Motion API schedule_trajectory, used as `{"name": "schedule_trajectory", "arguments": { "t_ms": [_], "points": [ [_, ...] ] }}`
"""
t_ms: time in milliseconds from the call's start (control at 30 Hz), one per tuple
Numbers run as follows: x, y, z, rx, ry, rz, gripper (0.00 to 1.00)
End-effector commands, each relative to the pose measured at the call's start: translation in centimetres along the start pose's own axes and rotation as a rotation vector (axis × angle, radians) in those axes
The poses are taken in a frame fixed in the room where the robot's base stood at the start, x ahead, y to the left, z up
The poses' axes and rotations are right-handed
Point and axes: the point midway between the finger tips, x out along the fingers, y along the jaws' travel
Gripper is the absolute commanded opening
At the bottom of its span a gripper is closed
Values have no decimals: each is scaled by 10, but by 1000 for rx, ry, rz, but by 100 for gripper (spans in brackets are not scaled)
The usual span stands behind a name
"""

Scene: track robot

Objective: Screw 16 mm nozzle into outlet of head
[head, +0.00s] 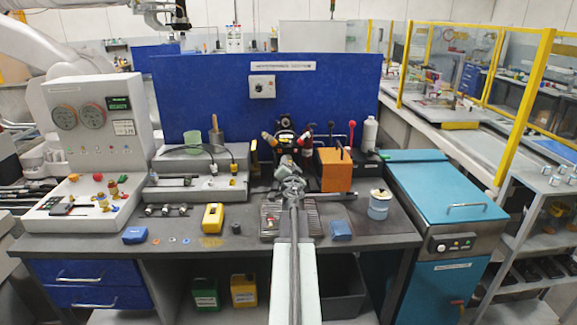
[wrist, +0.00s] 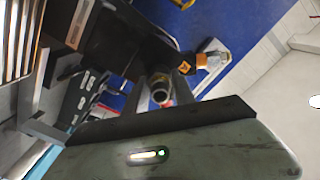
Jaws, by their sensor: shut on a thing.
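My gripper (head: 287,164) is at the end of my outstretched arm, over the middle of the bench and just in front of the dark head (head: 286,130). It is shut on a small part, which I take to be the nozzle; the arm and jaws hide most of it in the head view. In the wrist view a short metal cylinder with an open round end (wrist: 160,95) shows near the middle. An orange and black fitting (wrist: 205,61) is beside it. I cannot tell whether the nozzle touches the outlet or is aligned with it.
An orange box (head: 333,170) with levers stands close on the right. Several small metal fittings (head: 166,210) lie on the left of the bench. A blue panel (head: 215,90) rises behind.

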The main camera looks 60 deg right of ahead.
Motion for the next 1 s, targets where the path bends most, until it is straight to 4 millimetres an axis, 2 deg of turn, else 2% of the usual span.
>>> {"name": "schedule_trajectory", "arguments": {
  "t_ms": [100, 300, 433, 633, 667, 733, 767, 967, 1000],
  "points": [
    [0, 0, 0, 269, 1, 0, 0],
    [1, 0, 0, 687, 4, 0, 0],
    [1, 0, 0, 847, 6, -1, 0],
    [1, -1, 0, 864, 7, -1, 0],
    [1, -1, 0, 864, 7, -1, 32],
    [1, -1, 0, 863, 7, -1, 52],
    [1, -1, 0, 863, 7, -1, 55],
    [1, 0, 0, 861, 7, -1, 55],
    [1, 0, 0, 861, 7, -1, 52]
  ]
}}
